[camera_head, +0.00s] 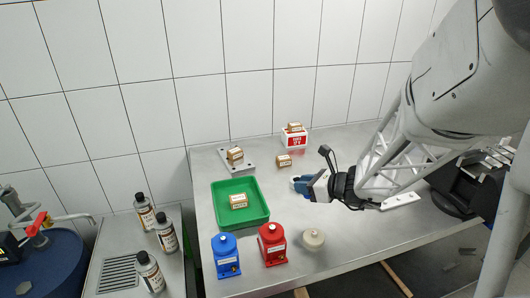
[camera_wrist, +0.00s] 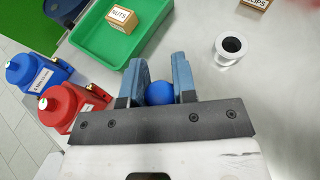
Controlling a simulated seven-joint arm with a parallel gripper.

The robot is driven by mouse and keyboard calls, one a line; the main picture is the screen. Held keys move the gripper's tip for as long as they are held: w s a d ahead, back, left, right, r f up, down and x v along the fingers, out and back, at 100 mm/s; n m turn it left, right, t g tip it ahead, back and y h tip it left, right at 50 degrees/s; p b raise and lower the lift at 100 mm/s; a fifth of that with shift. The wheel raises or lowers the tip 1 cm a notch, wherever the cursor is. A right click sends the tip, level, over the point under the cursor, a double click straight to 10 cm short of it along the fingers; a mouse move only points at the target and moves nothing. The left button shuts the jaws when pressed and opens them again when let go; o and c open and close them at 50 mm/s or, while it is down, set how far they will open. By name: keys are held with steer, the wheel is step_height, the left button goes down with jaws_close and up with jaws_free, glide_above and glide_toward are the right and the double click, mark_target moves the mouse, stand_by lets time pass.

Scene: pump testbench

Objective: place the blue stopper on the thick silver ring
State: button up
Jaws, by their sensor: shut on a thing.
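In the wrist view the blue stopper (camera_wrist: 159,92) is a round blue piece between the two grey-blue fingers of my gripper (camera_wrist: 160,85). The gripper is shut on it. The thick silver ring (camera_wrist: 231,47) stands on the bench ahead and to the right of the fingers, apart from the stopper, with its dark opening facing up. In the head view my gripper (camera_head: 303,186) is low over the middle of the bench. A pale piece at its tip looks like the ring (camera_head: 294,180), partly hidden. The stopper is not clearly distinguishable there.
A green tray (camera_head: 217,214) holding a nuts box (camera_head: 239,201) lies left of my gripper. A small box (camera_head: 284,160) lies behind; bottles (camera_head: 167,235) stand far left.

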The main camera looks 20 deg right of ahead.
steer(key=w+d, duration=0.1)
steer(key=w, duration=0.3)
steer(key=w+d+f, duration=0.1)
steer(key=w, duration=0.4)
steer(key=w+d, duration=0.1)
steer(key=w, duration=0.4)
steer(key=shift+w+f, duration=0.15)
steer(key=shift+f, duration=0.05)
steer(key=shift+f, duration=1.75)
steer(key=shift+f, duration=0.15)
steer(key=o, duration=0.9)
steer(key=shift+d, duration=0.1)
steer(key=shift+r, duration=0.2)
steer(key=v, duration=1.2)
